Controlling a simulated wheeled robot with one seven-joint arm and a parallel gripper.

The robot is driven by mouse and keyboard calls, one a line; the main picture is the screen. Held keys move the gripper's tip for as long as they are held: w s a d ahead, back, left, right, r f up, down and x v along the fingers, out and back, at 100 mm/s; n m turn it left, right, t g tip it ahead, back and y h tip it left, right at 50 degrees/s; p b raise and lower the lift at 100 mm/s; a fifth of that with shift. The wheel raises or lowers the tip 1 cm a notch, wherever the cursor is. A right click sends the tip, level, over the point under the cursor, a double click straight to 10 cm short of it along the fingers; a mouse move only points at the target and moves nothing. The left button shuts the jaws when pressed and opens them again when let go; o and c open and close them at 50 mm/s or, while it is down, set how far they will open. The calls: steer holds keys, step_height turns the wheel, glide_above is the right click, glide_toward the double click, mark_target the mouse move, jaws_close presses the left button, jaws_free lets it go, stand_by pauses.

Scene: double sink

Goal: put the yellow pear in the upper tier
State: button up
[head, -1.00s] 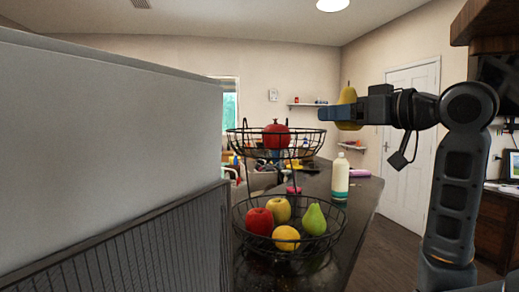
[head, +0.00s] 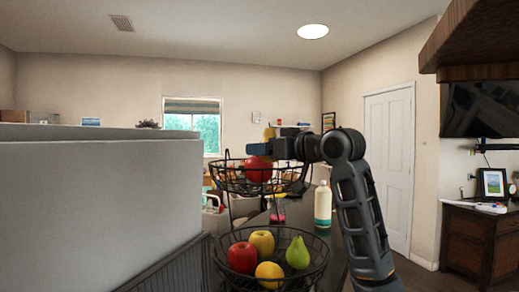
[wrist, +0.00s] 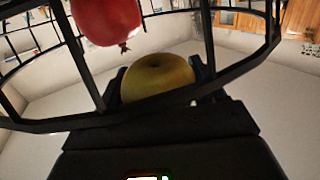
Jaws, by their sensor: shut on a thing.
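The yellow pear (wrist: 157,78) is held between the fingers of my gripper (wrist: 160,82) in the wrist view. In the head view only its top (head: 269,132) shows above my gripper (head: 262,148), which is at the upper tier. The upper tier (head: 228,183) is a black wire basket; its rim (wrist: 55,125) crosses the wrist view close to the pear. A red pomegranate (head: 258,170) lies in that basket and also shows in the wrist view (wrist: 106,18). I cannot tell whether the pear touches the basket.
The lower tier (head: 225,272) holds a red apple (head: 242,257), a yellow apple (head: 262,242), a green pear (head: 297,252) and a yellow round fruit (head: 269,274). A white bottle (head: 322,207) stands right of the stand. A grey panel (head: 95,205) fills the left.

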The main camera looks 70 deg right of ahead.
steer(key=shift+p+x, duration=0.5)
steer(key=shift+x, duration=0.7)
steer(key=shift+f, duration=0.25)
steer(key=shift+f+b, duration=0.35)
steer(key=shift+f, duration=0.1)
steer(key=shift+f, duration=0.2)
steer(key=o, duration=1.1)
steer(key=shift+f, duration=0.15)
